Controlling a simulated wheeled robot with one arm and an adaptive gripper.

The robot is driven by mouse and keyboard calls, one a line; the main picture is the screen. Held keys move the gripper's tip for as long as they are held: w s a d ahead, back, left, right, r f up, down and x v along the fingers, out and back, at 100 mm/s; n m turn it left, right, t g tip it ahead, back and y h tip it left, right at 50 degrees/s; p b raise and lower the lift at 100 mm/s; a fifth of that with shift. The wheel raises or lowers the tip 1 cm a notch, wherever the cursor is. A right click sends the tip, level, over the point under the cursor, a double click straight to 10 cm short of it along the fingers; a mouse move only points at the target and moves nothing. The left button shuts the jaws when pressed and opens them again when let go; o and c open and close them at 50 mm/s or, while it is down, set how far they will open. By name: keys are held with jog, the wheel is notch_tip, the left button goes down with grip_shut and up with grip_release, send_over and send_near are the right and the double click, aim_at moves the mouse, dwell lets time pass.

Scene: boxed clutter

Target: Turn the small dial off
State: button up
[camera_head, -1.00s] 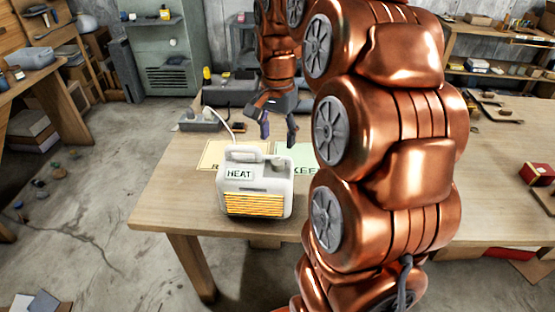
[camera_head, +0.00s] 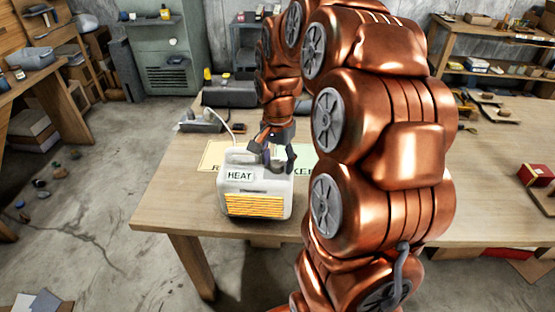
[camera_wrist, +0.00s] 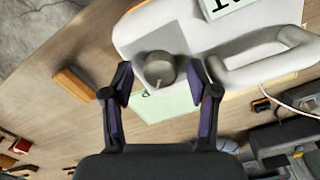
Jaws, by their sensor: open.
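A white portable heater (camera_head: 256,206) with a HEAT label and a glowing orange grille stands on the wooden table. In the wrist view its white top (camera_wrist: 150,30) carries a small grey round dial (camera_wrist: 160,69) with a pale pointer mark, set on a grey patch beside the handle. My gripper (camera_head: 278,165) is at the heater's top right corner. In the wrist view my gripper (camera_wrist: 160,90) is open, with one finger on each side of the dial. I cannot tell whether the fingers touch it. In the head view the dial is largely hidden by the fingers.
The heater's white handle (camera_wrist: 265,65) rises close to the right finger in the wrist view. Yellow (camera_head: 211,155) and green (camera_head: 300,160) paper sheets lie behind the heater. A grey power box (camera_head: 200,122) with the cable is at the back left. My arm hides the table's middle.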

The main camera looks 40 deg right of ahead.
jog(key=shift+c, duration=0.4)
grip_shut()
jog(key=shift+n, duration=0.3)
jog(key=n+b, duration=0.2)
jog(key=n, duration=0.1)
jog(key=shift+f+b, duration=0.1)
jog(key=shift+b, duration=0.25)
jog(key=shift+n+b, duration=0.8)
jog(key=shift+n, duration=1.3)
jog(key=shift+o, duration=0.4)
grip_release()
jog(key=shift+r, duration=0.2)
